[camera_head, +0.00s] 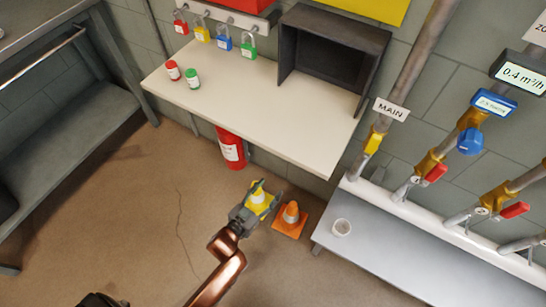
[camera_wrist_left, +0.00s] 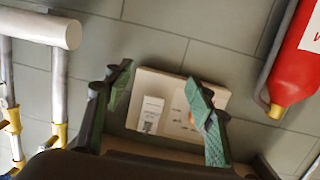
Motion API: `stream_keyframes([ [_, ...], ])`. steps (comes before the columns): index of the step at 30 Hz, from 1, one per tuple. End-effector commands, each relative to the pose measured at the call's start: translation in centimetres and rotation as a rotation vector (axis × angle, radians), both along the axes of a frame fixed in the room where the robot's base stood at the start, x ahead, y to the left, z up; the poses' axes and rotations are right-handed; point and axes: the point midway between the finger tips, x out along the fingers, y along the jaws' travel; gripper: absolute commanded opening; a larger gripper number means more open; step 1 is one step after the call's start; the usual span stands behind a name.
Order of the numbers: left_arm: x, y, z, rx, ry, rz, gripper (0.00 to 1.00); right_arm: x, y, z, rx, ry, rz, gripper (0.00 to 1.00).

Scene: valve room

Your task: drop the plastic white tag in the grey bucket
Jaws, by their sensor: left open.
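I cannot make out a grey bucket in either view. My right gripper is not in view.
An orange cone (camera_head: 291,213) stands right of my left gripper. A red fire extinguisher (camera_head: 231,148) is under the cream worktop (camera_head: 235,88).

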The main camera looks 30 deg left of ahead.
Motion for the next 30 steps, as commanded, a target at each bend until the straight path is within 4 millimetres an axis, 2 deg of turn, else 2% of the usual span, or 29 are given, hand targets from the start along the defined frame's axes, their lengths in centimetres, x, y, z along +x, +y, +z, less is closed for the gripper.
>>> stream_keyframes([
  [1, 2.2, -0.1, 3.9, -0.005, -0.047, 0.015, 0.51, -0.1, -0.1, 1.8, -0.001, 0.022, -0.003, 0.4],
  [3, 4.2, -0.1, 7.1, -0.013, -0.086, 0.036, 0.51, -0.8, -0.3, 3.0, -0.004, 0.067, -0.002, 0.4],
  [6, 6.2, 0.0, 10.6, -0.021, -0.126, 0.059, 0.51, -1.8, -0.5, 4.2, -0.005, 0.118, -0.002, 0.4],
  [9, 7.3, 0.0, 12.5, -0.027, -0.148, 0.074, 0.51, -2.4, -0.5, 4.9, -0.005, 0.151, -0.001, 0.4],
  [12, 7.9, 0.1, 13.2, -0.029, -0.156, 0.08, 0.51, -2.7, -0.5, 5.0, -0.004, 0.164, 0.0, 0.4],
  [16, 8.6, 0.0, 13.1, -0.029, -0.157, 0.079, 0.51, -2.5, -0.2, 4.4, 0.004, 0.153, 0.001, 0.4],
  [30, 13.3, -0.2, 12.9, -0.028, -0.157, 0.078, 0.51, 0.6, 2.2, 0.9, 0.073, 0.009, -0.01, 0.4],
])
